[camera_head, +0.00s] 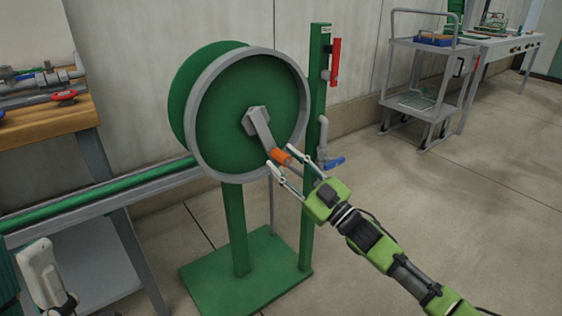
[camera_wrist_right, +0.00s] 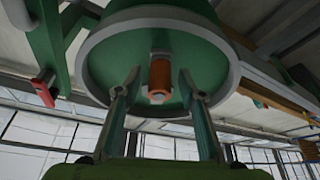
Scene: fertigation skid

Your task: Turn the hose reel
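The hose reel (camera_head: 222,118) is a green drum with a grey rim on a green stand. Its grey crank arm points down and right from the hub and ends in an orange handle (camera_head: 280,156). My right gripper (camera_head: 293,161) is open at the handle, with one finger on either side of it. In the right wrist view the orange handle (camera_wrist_right: 159,78) shows between and beyond the two spread fingers (camera_wrist_right: 161,85), with gaps on both sides.
A green post (camera_head: 317,120) with a red lever (camera_head: 335,62) and a blue-handled tap (camera_head: 333,162) stands just right of the reel. A workbench (camera_head: 60,140) is at left. A grey cart (camera_head: 428,60) stands back right. The floor at right is clear.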

